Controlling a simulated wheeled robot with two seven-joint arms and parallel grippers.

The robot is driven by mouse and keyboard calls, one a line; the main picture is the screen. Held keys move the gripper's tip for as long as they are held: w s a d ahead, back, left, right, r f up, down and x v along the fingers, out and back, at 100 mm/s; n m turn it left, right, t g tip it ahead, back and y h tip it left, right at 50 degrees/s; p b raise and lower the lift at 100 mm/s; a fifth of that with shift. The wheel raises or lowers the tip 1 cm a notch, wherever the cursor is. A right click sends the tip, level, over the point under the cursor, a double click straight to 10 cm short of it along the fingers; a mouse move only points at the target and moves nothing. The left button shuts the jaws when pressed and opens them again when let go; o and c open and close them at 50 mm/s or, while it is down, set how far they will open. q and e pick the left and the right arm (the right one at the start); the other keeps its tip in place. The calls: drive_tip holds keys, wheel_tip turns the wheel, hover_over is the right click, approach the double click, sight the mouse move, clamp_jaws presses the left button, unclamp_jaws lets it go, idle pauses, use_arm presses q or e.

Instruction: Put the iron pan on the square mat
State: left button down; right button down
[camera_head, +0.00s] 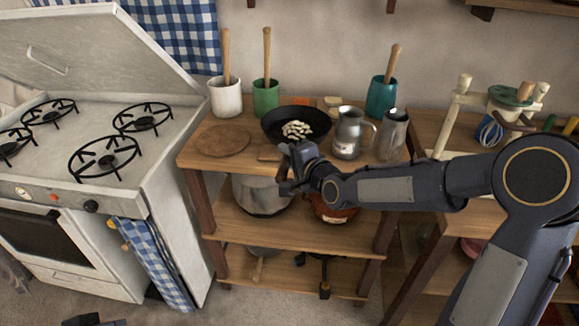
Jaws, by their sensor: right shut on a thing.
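The black iron pan (270,127) is on the wooden shelf top, with a pale, lumpy heap of food in it. My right gripper (286,168) is at the shelf's front edge, just in front of the pan. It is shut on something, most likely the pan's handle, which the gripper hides. I cannot tell whether the pan touches the top. A flat brown piece (268,153) shows left of the gripper; it may be the square mat, but it is partly hidden. Dark parts at the bottom left edge may be my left gripper (84,320); its jaws are not clear.
A round wooden board (222,140) lies left of the pan. Metal jugs (347,133) stand close on its right. White (225,98), green (265,97) and teal (380,97) pots with wooden handles stand behind. The stove (110,150) is at left.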

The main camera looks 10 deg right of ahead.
drive_tip(key=shift+w+d+f, duration=0.1)
drive_tip(key=shift+w+d, duration=0.05)
drive_tip(key=shift+f, duration=1.55)
drive_tip(key=shift+f, duration=0.1)
drive_tip(key=c, duration=1.3)
unclamp_jaws()
drive_tip(key=shift+f, duration=0.15)
drive_tip(key=shift+o, duration=0.2)
